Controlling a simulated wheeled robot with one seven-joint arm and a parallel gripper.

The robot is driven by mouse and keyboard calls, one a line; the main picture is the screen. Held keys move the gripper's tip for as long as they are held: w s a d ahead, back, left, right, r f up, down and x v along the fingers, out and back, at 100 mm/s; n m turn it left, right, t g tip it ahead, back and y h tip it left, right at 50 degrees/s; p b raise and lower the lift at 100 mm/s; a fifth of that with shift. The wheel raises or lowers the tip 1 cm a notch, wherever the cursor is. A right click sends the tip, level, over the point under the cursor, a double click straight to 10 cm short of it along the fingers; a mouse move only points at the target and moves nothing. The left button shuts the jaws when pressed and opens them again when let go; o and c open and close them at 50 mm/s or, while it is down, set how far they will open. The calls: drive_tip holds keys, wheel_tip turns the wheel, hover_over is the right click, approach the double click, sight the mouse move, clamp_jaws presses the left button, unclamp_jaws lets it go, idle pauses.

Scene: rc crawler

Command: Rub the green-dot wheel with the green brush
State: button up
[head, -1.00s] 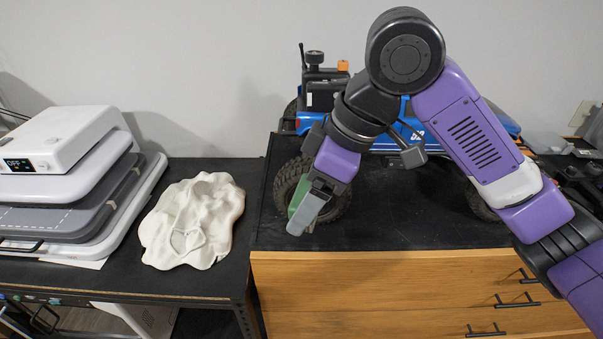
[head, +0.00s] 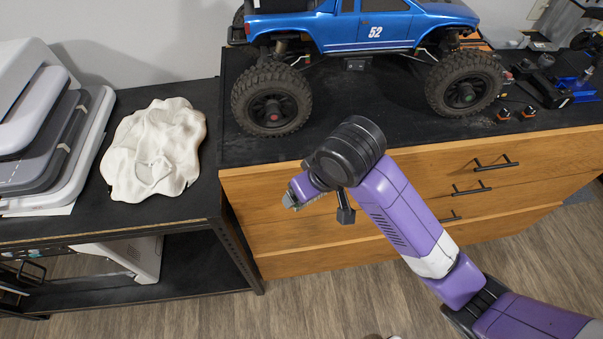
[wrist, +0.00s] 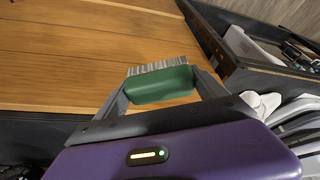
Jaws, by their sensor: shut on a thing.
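My gripper (head: 290,202) is shut on the green brush, in front of the wooden drawers and below the cabinet top's front edge. In the wrist view the green brush (wrist: 160,87) sits between both fingers, its pale grey bristles pointing away from my gripper. In the head view the brush is mostly hidden. The green-dot wheel (head: 465,85) is the blue crawler's right wheel, with a green hub mark. It stands on the black top, well up and right of my gripper. The brush is clear of it.
The crawler's left wheel (head: 272,98) has a red hub mark. The blue crawler (head: 340,32) stands on the black-topped cabinet (head: 370,125). A crumpled white cloth (head: 155,150) lies on the left table. Small parts (head: 545,88) lie right of the crawler. The floor in front is clear.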

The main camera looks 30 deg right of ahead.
drive_tip(key=shift+s+d+f+m, duration=0.15)
drive_tip(key=shift+f+m, duration=0.15)
drive_tip(key=shift+f, duration=0.5)
drive_tip(key=shift+s+d+f+m, duration=0.15)
drive_tip(key=shift+f+m, duration=0.15)
drive_tip(key=shift+f, duration=0.45)
drive_tip(key=shift+w+a+r, duration=0.2)
drive_tip(key=shift+w+r, duration=0.35)
drive_tip(key=shift+s+f, duration=0.1)
